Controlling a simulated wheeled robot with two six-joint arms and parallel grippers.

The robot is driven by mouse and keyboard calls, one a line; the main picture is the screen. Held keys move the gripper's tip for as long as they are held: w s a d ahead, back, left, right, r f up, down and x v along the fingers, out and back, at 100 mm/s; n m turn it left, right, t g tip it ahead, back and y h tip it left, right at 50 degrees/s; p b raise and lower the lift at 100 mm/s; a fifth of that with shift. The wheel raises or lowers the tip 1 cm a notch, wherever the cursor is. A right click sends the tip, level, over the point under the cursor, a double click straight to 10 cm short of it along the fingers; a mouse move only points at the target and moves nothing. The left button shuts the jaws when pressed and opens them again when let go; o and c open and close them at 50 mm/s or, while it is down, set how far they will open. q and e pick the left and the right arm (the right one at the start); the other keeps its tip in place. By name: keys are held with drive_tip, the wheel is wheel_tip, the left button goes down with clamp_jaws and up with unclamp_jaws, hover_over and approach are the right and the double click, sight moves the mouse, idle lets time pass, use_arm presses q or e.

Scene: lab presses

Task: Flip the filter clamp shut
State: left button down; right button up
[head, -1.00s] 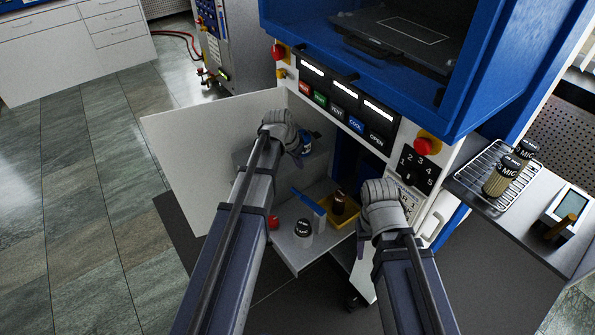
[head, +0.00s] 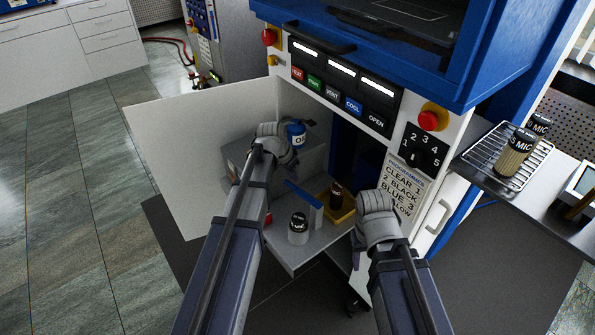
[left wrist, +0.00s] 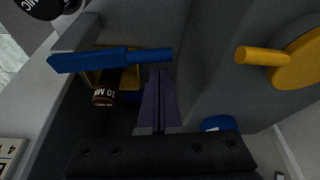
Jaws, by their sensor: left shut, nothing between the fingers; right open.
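In the left wrist view, a flat blue lever (left wrist: 90,61) with a round blue peg lies across the upper left, and a yellow round part with a peg (left wrist: 292,62) is at the right. I cannot tell which belongs to the filter clamp. The blue lever also shows in the head view (head: 304,194), inside the open cabinet. My left gripper (left wrist: 159,75) is shut and empty, its tips just below the blue peg in the picture; contact cannot be told. My right gripper (head: 356,245) is open at the cabinet's right front, its fingers mostly hidden by its wrist.
A yellow tray (head: 347,213) with a brown bottle (head: 336,194) stands on the cabinet shelf. A grey bottle (head: 298,229) is at the shelf's front, and a blue-labelled container (head: 296,133) is further back. The open white door (head: 190,150) is at left. A rack (head: 480,165) stands right.

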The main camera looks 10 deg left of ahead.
use_arm(q)
drive_tip(key=shift+s+a, duration=0.15)
drive_tip(key=shift+s, duration=0.15)
drive_tip(key=shift+s+a+n, duration=0.15)
drive_tip(key=shift+s+n, duration=0.1)
drive_tip(key=shift+n, duration=0.15)
